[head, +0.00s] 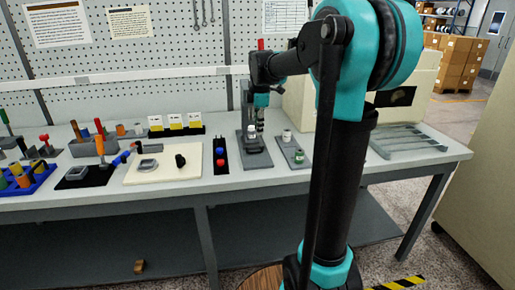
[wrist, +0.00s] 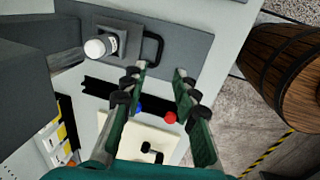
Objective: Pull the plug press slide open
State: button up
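The plug press (head: 246,100) stands on the bench at the back, partly behind my arm. Its slide carries a grey square holder with a white cylindrical plug (wrist: 98,47), which also shows in the head view (head: 251,131). A black U-shaped handle (wrist: 159,46) sticks out from the holder's side in the wrist view. My gripper (wrist: 160,70) is open and empty, with its fingertips just short of the handle in the picture. Whether they touch it I cannot tell. In the head view my gripper (head: 260,112) hangs over the slide, its fingers small and unclear.
A black strip with red and blue buttons (head: 220,157) lies left of the press, partly under the fingers in the wrist view. A grey plate with small jars (head: 291,150) lies right. A cream mat (head: 150,178) is further left. A wooden barrel (wrist: 285,75) stands off the bench.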

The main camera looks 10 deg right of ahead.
aim_at(258, 152)
jog(key=f, duration=0.3)
jog(key=w+f, duration=0.1)
jog(key=f, duration=0.3)
jog(key=w+f, duration=0.1)
jog(key=f, duration=0.3)
jog(key=shift+w, duration=0.1)
grip_shut()
jog(key=shift+r, duration=0.1)
